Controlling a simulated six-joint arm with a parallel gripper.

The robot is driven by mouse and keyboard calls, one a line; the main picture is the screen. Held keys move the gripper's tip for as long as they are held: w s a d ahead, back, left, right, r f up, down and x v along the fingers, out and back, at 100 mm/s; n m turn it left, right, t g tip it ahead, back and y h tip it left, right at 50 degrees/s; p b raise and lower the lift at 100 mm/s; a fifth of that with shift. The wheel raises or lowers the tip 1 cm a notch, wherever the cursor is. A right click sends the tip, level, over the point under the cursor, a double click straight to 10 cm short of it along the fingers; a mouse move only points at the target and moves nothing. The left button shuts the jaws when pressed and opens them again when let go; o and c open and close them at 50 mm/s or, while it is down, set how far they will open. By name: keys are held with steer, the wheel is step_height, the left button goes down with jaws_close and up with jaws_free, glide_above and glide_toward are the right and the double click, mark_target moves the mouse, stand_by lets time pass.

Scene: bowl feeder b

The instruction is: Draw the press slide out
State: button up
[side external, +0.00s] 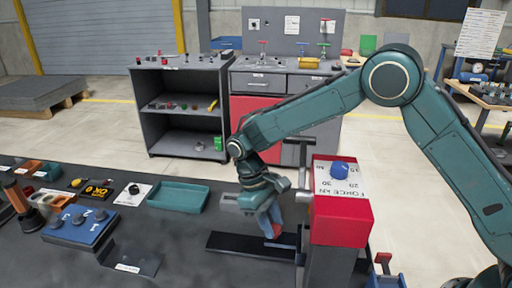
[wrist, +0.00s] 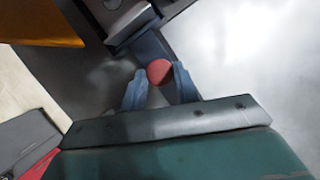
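My gripper (wrist: 160,76) has its two blue-grey fingers on either side of a round red knob (wrist: 160,71), with no clear gap at the fingertips. In the side view my gripper (side external: 270,218) points down over the dark rail at the press, and the red knob (side external: 276,231) shows at its fingers. The blue press slide (side external: 286,241) lies on this rail, left of the press's lower body; the wrist view shows it as a dark blue bar (wrist: 150,46) beyond the knob. The press (side external: 341,222) has a red head with a blue dial. My gripper partly hides the knob and slide.
The black rail (side external: 228,243) extends left of the gripper, with bare bench beside it. A teal tray (side external: 179,195), a blue block with knobs (side external: 78,224) and a grey bracket (side external: 133,258) are farther left. A small red-topped lever (side external: 383,259) stands right of the press.

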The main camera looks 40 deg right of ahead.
jaws_close()
steer(key=shift+w+a, duration=2.7)
steer(key=shift+w, duration=0.05)
steer(key=shift+w+a, duration=0.65)
steer(key=shift+w, duration=0.25)
steer(key=shift+w+a, duration=0.6)
steer(key=shift+w, duration=0.3)
steer(key=shift+w+a, duration=0.5)
steer(key=shift+a, duration=0.3)
steer(key=o, duration=0.8)
jaws_free()
steer(key=shift+o, duration=1)
steer(key=shift+s+a, duration=0.1)
steer(key=shift+s, duration=0.05)
